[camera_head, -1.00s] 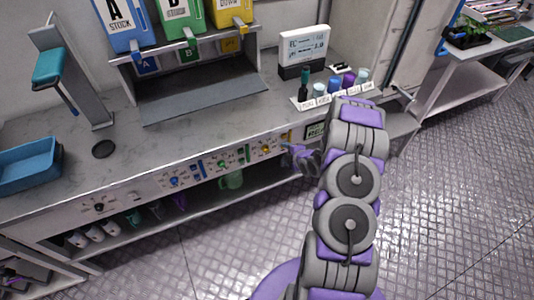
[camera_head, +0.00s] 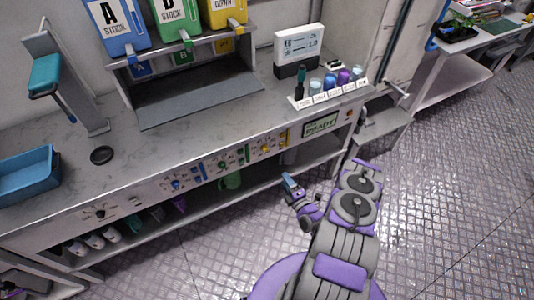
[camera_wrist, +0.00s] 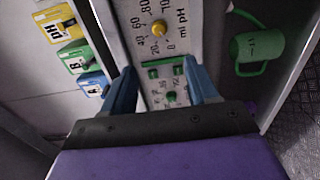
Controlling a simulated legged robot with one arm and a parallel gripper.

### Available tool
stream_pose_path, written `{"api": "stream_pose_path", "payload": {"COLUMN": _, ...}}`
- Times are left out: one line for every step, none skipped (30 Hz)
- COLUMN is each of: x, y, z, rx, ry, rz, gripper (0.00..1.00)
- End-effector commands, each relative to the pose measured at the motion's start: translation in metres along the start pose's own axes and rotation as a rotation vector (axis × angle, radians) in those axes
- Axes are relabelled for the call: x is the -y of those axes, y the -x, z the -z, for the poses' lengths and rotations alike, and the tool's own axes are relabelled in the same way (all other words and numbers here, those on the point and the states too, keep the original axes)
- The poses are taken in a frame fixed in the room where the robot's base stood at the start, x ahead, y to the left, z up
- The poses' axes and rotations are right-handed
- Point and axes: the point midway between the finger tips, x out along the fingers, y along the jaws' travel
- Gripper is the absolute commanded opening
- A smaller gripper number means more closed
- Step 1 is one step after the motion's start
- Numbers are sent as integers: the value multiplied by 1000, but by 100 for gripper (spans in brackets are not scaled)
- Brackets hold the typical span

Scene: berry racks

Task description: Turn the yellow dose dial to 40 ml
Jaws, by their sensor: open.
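The yellow dose dial (camera_head: 266,149) sits at the right end of the row of dials on the bench's front panel. In the wrist view the yellow dial (camera_wrist: 158,28) is near the top, with printed numbers around it and "ml pH" beside it. Its exact pointer setting is too small to tell. My gripper (camera_head: 288,181) is in front of the panel, below and right of the dial, apart from it. In the wrist view my gripper (camera_wrist: 157,70) has its two blue fingers spread with nothing between them; the yellow dial lies beyond the tips.
The green dial (camera_wrist: 170,97) shows between my fingers in the wrist view, farther back. A green jug (camera_head: 231,181) stands on the shelf below. A green-lit display (camera_head: 320,124) is right of the dials. Open floor lies in front.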

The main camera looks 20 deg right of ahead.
Motion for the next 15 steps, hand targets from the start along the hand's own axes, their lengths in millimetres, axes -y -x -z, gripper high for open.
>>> {"api": "stream_pose_path", "payload": {"x": 0, "y": -4, "z": 0, "rx": -1, "ry": 2, "rz": -2, "gripper": 59}}
{"api": "stream_pose_path", "payload": {"x": 1, "y": -7, "z": 0, "rx": -2, "ry": 3, "rz": -2, "gripper": 59}}
{"api": "stream_pose_path", "payload": {"x": 1, "y": -12, "z": 0, "rx": -4, "ry": 3, "rz": -2, "gripper": 59}}
{"api": "stream_pose_path", "payload": {"x": 1, "y": -17, "z": 0, "rx": -4, "ry": 3, "rz": -2, "gripper": 59}}
{"api": "stream_pose_path", "payload": {"x": 1, "y": -22, "z": 1, "rx": -4, "ry": 3, "rz": -2, "gripper": 59}}
{"api": "stream_pose_path", "payload": {"x": 1, "y": -29, "z": 2, "rx": -5, "ry": 3, "rz": -3, "gripper": 59}}
{"api": "stream_pose_path", "payload": {"x": 1, "y": -35, "z": 2, "rx": -6, "ry": 3, "rz": -2, "gripper": 59}}
{"api": "stream_pose_path", "payload": {"x": 2, "y": -40, "z": 2, "rx": -7, "ry": 3, "rz": -1, "gripper": 59}}
{"api": "stream_pose_path", "payload": {"x": 2, "y": -48, "z": 3, "rx": -8, "ry": 3, "rz": -1, "gripper": 59}}
{"api": "stream_pose_path", "payload": {"x": 2, "y": -54, "z": 3, "rx": -6, "ry": 2, "rz": -1, "gripper": 59}}
{"api": "stream_pose_path", "payload": {"x": 1, "y": -60, "z": 3, "rx": -7, "ry": 2, "rz": -2, "gripper": 59}}
{"api": "stream_pose_path", "payload": {"x": 1, "y": -68, "z": 3, "rx": -7, "ry": 3, "rz": -2, "gripper": 59}}
{"api": "stream_pose_path", "payload": {"x": 1, "y": -74, "z": 3, "rx": -6, "ry": 4, "rz": -2, "gripper": 59}}
{"api": "stream_pose_path", "payload": {"x": 1, "y": -80, "z": 3, "rx": -6, "ry": 3, "rz": -3, "gripper": 59}}
{"api": "stream_pose_path", "payload": {"x": 0, "y": -88, "z": 3, "rx": -5, "ry": 3, "rz": -4, "gripper": 59}}
